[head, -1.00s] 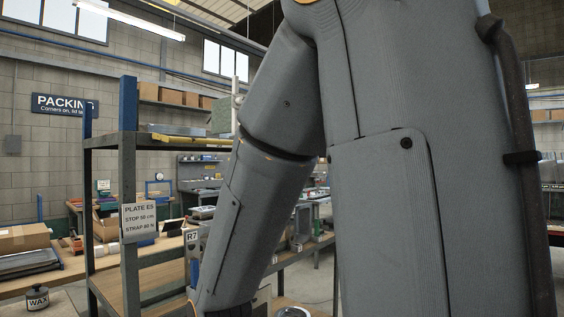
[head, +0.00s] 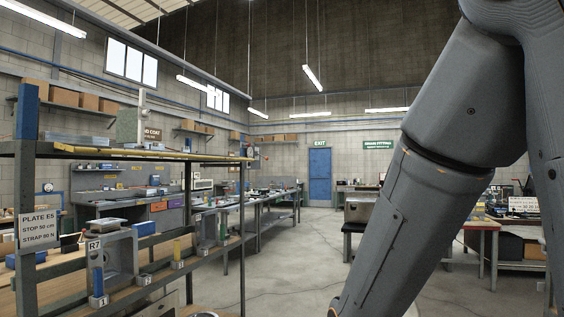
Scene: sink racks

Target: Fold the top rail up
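A grey metal rack (head: 28,200) stands at the left with a top shelf and a lower wooden shelf. A long yellow bar (head: 140,153) lies along the top shelf's front edge, seemingly the top rail; it looks level, and whether it is hinged cannot be told. A grey-green block (head: 128,126) stands upright on the top shelf. My grey arm fills the right side and leaves the frame at the bottom. My gripper is not in view, so its state and distance from the rail are hidden.
The lower shelf carries a grey frame unit marked R7 (head: 118,257) and several small numbered posts. Benches line the left wall. Open concrete floor (head: 310,240) leads to a blue door (head: 320,175).

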